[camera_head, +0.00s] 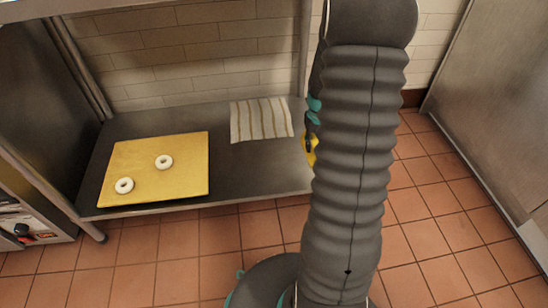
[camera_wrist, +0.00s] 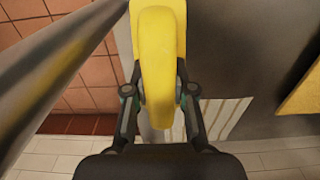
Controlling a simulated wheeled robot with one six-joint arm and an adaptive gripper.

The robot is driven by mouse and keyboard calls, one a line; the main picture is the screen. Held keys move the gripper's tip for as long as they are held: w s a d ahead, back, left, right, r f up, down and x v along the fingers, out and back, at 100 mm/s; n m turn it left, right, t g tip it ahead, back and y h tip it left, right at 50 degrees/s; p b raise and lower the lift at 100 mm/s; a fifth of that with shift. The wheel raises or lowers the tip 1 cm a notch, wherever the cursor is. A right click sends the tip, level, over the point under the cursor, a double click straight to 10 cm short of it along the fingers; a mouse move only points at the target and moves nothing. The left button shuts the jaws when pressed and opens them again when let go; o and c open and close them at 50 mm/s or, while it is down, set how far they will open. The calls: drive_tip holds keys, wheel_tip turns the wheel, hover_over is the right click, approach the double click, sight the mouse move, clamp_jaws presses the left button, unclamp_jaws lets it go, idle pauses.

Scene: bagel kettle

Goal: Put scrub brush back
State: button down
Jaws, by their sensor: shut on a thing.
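My gripper (camera_wrist: 160,92) is shut on a yellow scrub brush (camera_wrist: 158,50), with one finger on each side of it in the wrist view. Its rounded yellow body runs up out of the top of that view, and I cannot see any bristles. In the head view only a small yellow part of the brush (camera_head: 311,153) shows beside my arm, near the right end of the steel table. My arm hides the rest of it and most of the gripper.
The steel table (camera_head: 262,178) holds a yellow board (camera_head: 180,186) with two white bagels (camera_head: 164,162) (camera_head: 124,185) and a striped cloth (camera_head: 261,120). A metal post (camera_wrist: 62,58) stands close left of the brush in the wrist view. Tiled floor (camera_head: 430,215) is clear at right.

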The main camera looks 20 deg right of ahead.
drive_tip(key=shift+w+a+f+b, duration=0.3)
drive_tip(key=shift+w+a+f, duration=1.05)
drive_tip(key=shift+f, duration=0.45)
drive_tip(key=shift+w+a+f+b, duration=0.35)
drive_tip(key=shift+w+a+f, duration=0.75)
drive_tip(key=shift+w+f, duration=0.6)
drive_tip(key=shift+w+a+f+b, duration=0.3)
drive_tip(key=shift+w+a+f, duration=1)
drive_tip(key=shift+f, duration=0.6)
drive_tip(key=shift+f, duration=0.2)
drive_tip(key=c, duration=1)
unclamp_jaws()
drive_tip(key=shift+o, duration=0.2)
